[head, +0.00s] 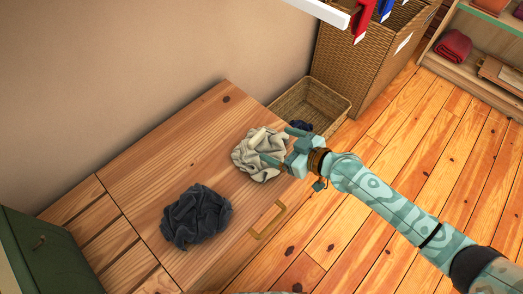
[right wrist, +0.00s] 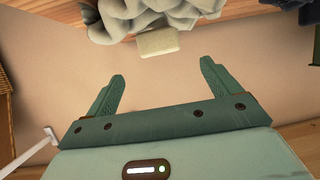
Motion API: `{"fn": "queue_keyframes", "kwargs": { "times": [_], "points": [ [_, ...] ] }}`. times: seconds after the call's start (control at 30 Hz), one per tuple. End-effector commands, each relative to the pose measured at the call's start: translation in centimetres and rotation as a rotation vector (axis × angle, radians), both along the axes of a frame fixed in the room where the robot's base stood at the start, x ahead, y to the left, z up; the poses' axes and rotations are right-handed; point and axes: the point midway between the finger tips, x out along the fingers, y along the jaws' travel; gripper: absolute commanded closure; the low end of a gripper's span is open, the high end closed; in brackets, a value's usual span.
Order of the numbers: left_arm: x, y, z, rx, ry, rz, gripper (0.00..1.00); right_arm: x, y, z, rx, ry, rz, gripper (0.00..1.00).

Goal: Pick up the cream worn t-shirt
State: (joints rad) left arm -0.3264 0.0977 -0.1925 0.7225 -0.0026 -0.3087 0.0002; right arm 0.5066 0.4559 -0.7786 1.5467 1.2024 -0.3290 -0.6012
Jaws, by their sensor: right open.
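The cream worn t-shirt (head: 258,158) lies crumpled on the wooden chest top, near its right edge. It also shows at the top of the right wrist view (right wrist: 150,15), with a pale flat tag or block (right wrist: 157,42) at its edge. My right gripper (head: 279,147) is open, and its fingers reach over the right side of the shirt in the head view. In the right wrist view the space between the fingertips (right wrist: 162,80) is empty, with the shirt beyond them. I cannot tell whether the fingers touch the cloth. My left gripper is not in view.
A dark crumpled garment (head: 196,215) lies on the wooden chest (head: 150,150), left of the shirt. A low wicker basket (head: 336,104) holding something dark blue stands behind my right gripper. A tall wicker hamper (head: 352,66) is beyond it. A loop handle (head: 268,220) sits at the chest's front edge.

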Motion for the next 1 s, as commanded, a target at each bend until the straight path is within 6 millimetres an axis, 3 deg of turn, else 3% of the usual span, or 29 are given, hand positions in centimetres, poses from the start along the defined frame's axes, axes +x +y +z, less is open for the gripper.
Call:
{"fn": "queue_keyframes", "kwargs": {
  "times": [0.1, 0.27, 0.6, 0.9, 1.0],
  "points": [
    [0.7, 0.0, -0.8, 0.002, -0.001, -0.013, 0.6, 1.5, 1.7, -1.3, 0.002, 0.003, -0.002, 0.11],
    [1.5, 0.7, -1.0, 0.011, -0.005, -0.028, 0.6, 2.4, 2.7, -1.8, 0.0, 0.003, -0.002, 0.11],
    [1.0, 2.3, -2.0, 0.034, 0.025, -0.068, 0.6, 5.0, 6.1, -4.0, 0.0, 0.004, -0.002, 0.11],
    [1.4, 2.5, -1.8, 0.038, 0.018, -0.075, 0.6, 5.4, 6.5, -3.8, -0.001, 0.001, -0.002, 0.11],
    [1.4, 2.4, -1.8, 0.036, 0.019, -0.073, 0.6, 5.4, 6.4, -3.8, -0.001, 0.001, -0.002, 0.39]
  ]
}}
